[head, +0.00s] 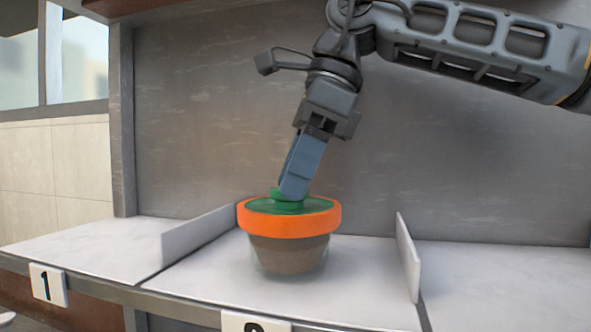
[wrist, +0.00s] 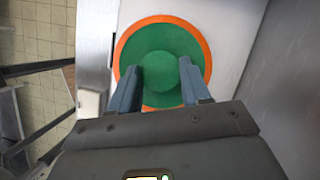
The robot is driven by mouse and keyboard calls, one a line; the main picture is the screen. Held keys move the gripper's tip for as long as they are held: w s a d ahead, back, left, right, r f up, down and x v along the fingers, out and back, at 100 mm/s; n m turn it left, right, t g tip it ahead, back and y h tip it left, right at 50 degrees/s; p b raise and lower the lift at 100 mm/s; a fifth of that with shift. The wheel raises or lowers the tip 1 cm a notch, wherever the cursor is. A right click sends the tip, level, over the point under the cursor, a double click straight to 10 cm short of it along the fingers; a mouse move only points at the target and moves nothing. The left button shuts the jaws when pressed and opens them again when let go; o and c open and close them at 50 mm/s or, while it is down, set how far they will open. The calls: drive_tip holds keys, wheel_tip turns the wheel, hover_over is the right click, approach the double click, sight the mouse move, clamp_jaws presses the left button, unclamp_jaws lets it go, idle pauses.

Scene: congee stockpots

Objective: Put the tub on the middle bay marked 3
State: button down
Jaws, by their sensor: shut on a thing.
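The tub (head: 288,253) has a brownish, partly see-through body, a thick orange rim and a green lid with a round knob. My gripper (head: 292,192) is shut on the lid's knob from above, its fingers slightly tilted. In the wrist view the green lid and orange rim of the tub (wrist: 160,38) show between and beyond the fingers of my gripper (wrist: 160,73). The tub is upright over the middle bay (head: 360,290), between two low dividers. I cannot tell whether its base touches the surface. The middle bay's number plate (head: 256,322) is cut off, so its digit is unclear.
The left divider (head: 200,235) and right divider (head: 408,257) stand clear of the tub. The left bay (head: 85,245) carries a plate marked 1 (head: 47,286) and is empty. The visible part of the right bay (head: 500,285) is empty. A grey wall (head: 450,180) stands behind.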

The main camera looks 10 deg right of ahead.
drive_tip(key=shift+f, duration=0.2)
drive_tip(key=c, duration=0.5)
unclamp_jaws()
drive_tip(key=shift+c, duration=0.2)
drive_tip(key=v, duration=0.5)
drive_tip(key=d+b, duration=0.2)
drive_tip(key=d, duration=1)
drive_tip(key=shift+s+r, duration=0.1)
